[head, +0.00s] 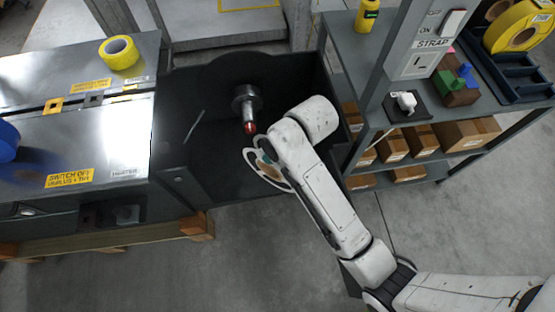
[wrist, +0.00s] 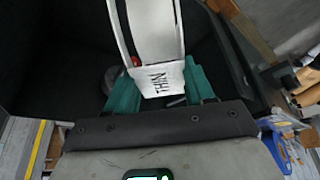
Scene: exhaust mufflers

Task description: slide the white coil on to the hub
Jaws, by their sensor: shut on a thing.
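The white coil (head: 259,169) is in my gripper, below the hub in the head view and partly hidden by my arm. In the wrist view the white coil (wrist: 160,79) shows a label reading THIN between the teal fingers. My gripper (wrist: 161,88) is shut on the coil's near edge; its fingers are mostly hidden in the head view. The hub (head: 246,103) is a grey metal spindle with a red tip, sticking out inside the dark recess. The coil is apart from it in the head view. A small red spot, likely the tip, shows beside the coil in the wrist view.
A yellow tape roll (head: 119,52) lies on the grey cabinet (head: 125,150) at left. A shelf rack at right holds cardboard boxes (head: 462,134), a yellow bottle (head: 367,14) and a large yellow coil (head: 517,28). Dark walls surround the recess around the hub.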

